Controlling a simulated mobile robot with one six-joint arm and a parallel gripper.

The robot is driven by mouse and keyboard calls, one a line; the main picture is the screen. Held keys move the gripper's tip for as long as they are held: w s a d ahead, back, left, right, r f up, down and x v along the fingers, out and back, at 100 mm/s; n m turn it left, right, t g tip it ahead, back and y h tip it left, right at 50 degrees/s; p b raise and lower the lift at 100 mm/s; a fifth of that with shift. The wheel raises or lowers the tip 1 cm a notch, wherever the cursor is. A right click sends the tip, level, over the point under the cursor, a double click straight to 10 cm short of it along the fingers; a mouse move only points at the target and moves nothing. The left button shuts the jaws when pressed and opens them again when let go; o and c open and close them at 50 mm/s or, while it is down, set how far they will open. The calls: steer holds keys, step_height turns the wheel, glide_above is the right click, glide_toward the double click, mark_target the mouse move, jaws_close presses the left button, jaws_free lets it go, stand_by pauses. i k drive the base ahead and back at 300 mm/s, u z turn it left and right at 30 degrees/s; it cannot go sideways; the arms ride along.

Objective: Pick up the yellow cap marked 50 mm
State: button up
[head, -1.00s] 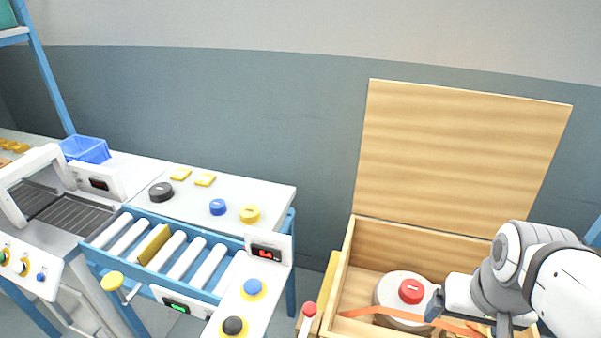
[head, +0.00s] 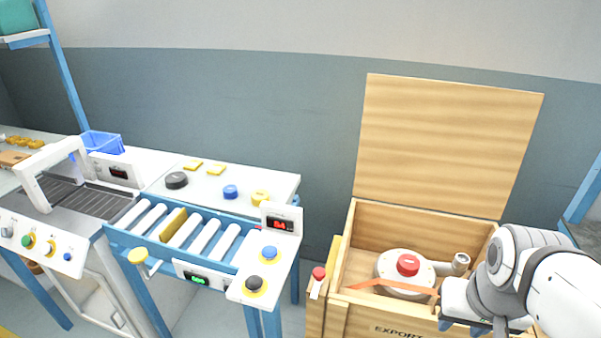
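A yellow cap (head: 260,197) sits on the white bench top, near its right end. A blue cap (head: 230,191) and a larger black cap (head: 177,180) stand to its left. The size marks on the caps are too small to read. My gripper (head: 468,325) is at the lower right, in front of the open wooden crate (head: 357,232), well apart from the caps. Its fingers point down and look spread, with nothing seen between them.
The crate holds a white blower with a red cap (head: 408,265) and an orange strap (head: 385,284). A roller conveyor (head: 183,233) with a control panel (head: 265,262) stands before the bench top. A blue bin (head: 102,142) is at left.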

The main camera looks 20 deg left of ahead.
mark_target(258, 197)
steer(key=u, duration=0.15)
steer(key=k, duration=0.15)
steer(key=z, duration=2.15)
steer(key=k, duration=2.05)
steer(key=u, duration=1.5)
steer(key=i, duration=1.35)
steer(key=z, duration=0.05)
